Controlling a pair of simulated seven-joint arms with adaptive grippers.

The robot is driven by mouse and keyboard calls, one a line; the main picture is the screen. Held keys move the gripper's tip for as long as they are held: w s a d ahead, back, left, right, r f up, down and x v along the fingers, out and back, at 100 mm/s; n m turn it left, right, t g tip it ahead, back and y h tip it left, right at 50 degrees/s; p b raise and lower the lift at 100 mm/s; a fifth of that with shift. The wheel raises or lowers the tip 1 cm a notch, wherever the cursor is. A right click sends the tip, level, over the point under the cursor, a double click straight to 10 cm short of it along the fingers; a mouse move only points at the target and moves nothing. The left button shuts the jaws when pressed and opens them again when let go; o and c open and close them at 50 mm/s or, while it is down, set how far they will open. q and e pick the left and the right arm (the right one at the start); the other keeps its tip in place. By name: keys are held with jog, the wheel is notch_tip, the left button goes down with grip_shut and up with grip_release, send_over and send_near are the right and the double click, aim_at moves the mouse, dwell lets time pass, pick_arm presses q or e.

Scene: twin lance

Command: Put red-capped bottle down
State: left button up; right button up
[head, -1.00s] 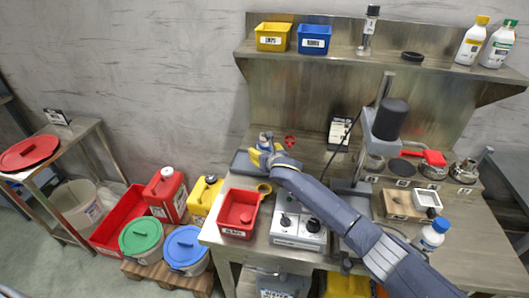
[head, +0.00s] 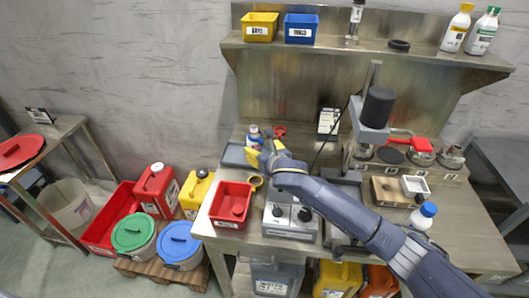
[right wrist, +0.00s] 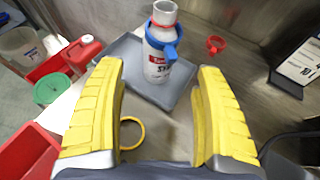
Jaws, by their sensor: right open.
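The bottle (right wrist: 160,62) is white with a red-and-white label and a red band at its neck. A blue collar with a side tab is around its upper part. It stands upright on a grey tray (right wrist: 120,50); the head view also shows the bottle (head: 254,133) and the tray (head: 232,155). Its top looks pale, and I cannot make out a red cap. My right gripper (head: 267,153) is open, with yellow fingers on the near side of the bottle, apart from it. In the right wrist view the gripper (right wrist: 159,68) has nothing between its fingers. My left gripper is out of view.
A red ring-like piece (right wrist: 215,44) lies right of the tray, and a yellow ring (right wrist: 130,133) lies in front. A black-and-white sign (head: 328,122) stands behind. A red bin (head: 231,203) and a grey control box (head: 290,222) are at the bench front.

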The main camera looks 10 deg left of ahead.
jog(key=shift+v, duration=0.95)
